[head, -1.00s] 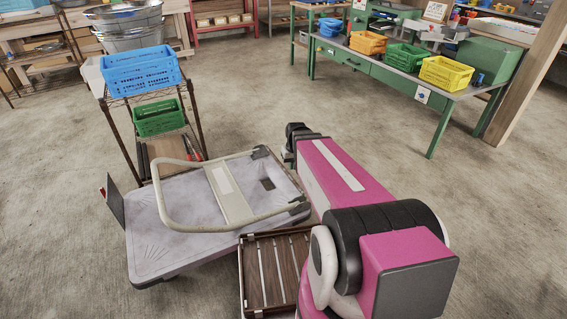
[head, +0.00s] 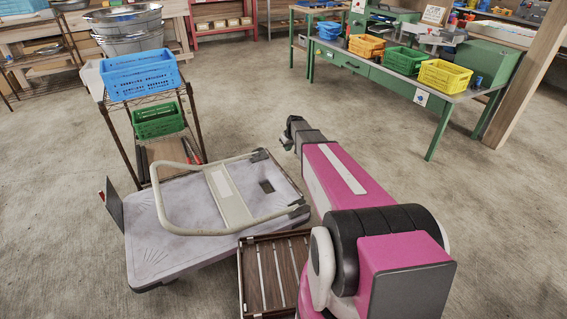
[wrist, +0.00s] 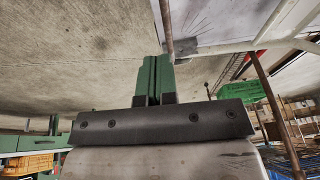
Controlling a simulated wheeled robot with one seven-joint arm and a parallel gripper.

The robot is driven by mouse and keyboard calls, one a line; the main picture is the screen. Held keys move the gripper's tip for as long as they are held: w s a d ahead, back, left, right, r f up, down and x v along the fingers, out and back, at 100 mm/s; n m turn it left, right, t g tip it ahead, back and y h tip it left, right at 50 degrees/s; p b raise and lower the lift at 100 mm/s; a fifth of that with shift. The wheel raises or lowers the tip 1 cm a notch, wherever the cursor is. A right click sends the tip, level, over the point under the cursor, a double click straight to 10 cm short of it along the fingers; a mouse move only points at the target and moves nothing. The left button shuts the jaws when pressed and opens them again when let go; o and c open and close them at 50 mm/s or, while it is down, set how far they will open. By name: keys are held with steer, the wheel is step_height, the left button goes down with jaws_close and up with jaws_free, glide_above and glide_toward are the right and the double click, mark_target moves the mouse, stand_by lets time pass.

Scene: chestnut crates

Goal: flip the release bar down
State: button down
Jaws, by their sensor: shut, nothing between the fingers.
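The grey platform cart (head: 160,255) stands left of my arm. Its pale handle frame (head: 165,215) lies low over the deck, with a dark hinge bracket (head: 260,155) at the far right corner. I cannot pick out the release bar with certainty in either view. My gripper's green fingers (wrist: 154,77) are together and empty in the wrist view. They point toward a tube and a grey bracket (wrist: 186,46) at the edge of the pale deck; I cannot tell whether they touch. In the head view my dark wrist is beyond the cart's right edge; the fingertips are not clear.
A slatted wooden crate (head: 242,285) sits beside the cart, close to my arm. A wire rack (head: 112,130) with a blue crate (head: 142,77) and a green crate (head: 158,122) stands behind the cart. A green workbench (head: 385,78) is at the back right. Floor is free between.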

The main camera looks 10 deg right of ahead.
mark_target(282, 170)
steer(key=x, duration=1.2)
steer(key=shift+s+a+f, duration=0.1)
steer(key=shift+s+f, duration=0.2)
steer(key=shift+f, duration=0.1)
steer(key=shift+a+f, duration=0.1)
steer(key=shift+f, duration=0.45)
steer(key=shift+w+d+f+g+y, duration=0.15)
steer(key=shift+d+f+y, duration=0.15)
steer(key=shift+f+y, duration=0.3)
steer(key=shift+w+d+f+g+y, duration=0.15)
steer(key=shift+d+f+y, duration=0.2)
steer(key=shift+f+y, duration=0.2)
steer(key=shift+d+f+m+y, duration=0.1)
steer(key=shift+f+m+y, duration=0.2)
steer(key=shift+f+y, duration=0.3)
steer(key=shift+s+d+f, duration=0.1)
steer(key=shift+f, duration=0.55)
steer(key=shift+r, duration=0.1)
